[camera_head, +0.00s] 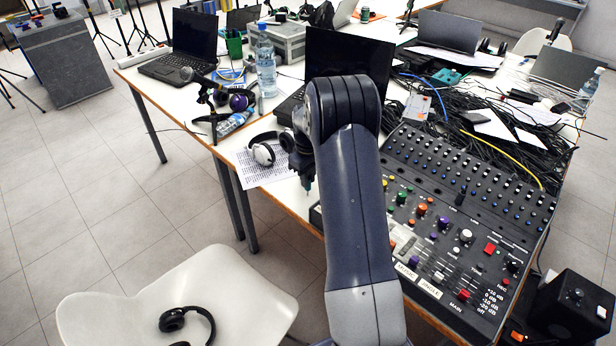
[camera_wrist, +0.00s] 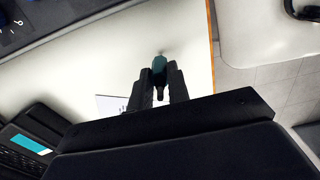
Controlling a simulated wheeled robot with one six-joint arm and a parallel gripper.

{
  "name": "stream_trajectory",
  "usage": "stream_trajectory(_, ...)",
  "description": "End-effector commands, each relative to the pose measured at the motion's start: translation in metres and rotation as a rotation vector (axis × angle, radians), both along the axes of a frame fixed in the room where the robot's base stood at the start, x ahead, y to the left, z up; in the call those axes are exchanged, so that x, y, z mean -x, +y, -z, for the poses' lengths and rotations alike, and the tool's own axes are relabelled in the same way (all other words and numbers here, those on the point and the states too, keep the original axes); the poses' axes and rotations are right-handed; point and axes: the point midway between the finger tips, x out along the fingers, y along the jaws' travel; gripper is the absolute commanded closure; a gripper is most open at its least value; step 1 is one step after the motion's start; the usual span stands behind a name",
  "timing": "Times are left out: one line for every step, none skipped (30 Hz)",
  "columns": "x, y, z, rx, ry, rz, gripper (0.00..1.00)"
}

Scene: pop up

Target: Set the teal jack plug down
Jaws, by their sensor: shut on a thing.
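The teal jack plug (camera_wrist: 159,64) is between the two fingertips of my gripper (camera_wrist: 159,78), which is shut on it. Its teal body points away from the gripper, and a darker tip shows on the near side. Below it is the bare white tabletop (camera_wrist: 120,50). A faint shadow lies by its far end; I cannot tell whether it touches the table. In the head view my gripper (camera_head: 304,172) is largely hidden behind my arm, and a small teal part of the plug (camera_head: 308,184) shows under it, near the table's front edge.
A mixing desk (camera_head: 445,220) stands right of my arm. A dark device with a cyan screen (camera_wrist: 28,145) is at lower left in the wrist view. A white chair (camera_head: 180,295) stands before the table.

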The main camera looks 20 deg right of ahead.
Motion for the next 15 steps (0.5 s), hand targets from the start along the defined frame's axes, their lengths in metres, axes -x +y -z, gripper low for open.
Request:
stream_trajectory(0.0001, 0.0, 0.0028, 0.0, 0.0, 0.0, 1.0)
stream_trajectory(0.0001, 0.0, 0.0039, 0.0, 0.0, 0.0, 1.0)
stream_trajectory(0.0, 0.0, 0.0028, 0.0, 0.0, 0.0, 0.8)
stream_trajectory(0.0, 0.0, 0.0025, 0.0, 0.0, 0.0, 0.78)
stream_trajectory(0.0, 0.0, 0.0025, 0.0, 0.0, 0.0, 0.76)
stream_trajectory(0.0, 0.0, 0.0025, 0.0, 0.0, 0.0, 0.72)
stream_trajectory(0.0, 0.0, 0.0025, 0.0, 0.0, 0.0, 0.7)
stream_trajectory(0.0001, 0.0, 0.0025, 0.0, 0.0, 0.0, 0.67)
stream_trajectory(0.0, 0.0, 0.0024, 0.0, 0.0, 0.0, 0.64)
stream_trajectory(0.0, 0.0, 0.0024, 0.0, 0.0, 0.0, 0.62)
stream_trajectory(0.0, 0.0, 0.0024, 0.0, 0.0, 0.0, 0.61)
stream_trajectory(0.0, 0.0, 0.0024, 0.0, 0.0, 0.0, 0.61)
stream_trajectory(0.0, 0.0, 0.0023, 0.0, 0.0, 0.0, 0.61)
stream_trajectory(0.0, 0.0, 0.0023, 0.0, 0.0, 0.0, 0.61)
stream_trajectory(0.0, 0.0, 0.0023, 0.0, 0.0, 0.0, 0.61)
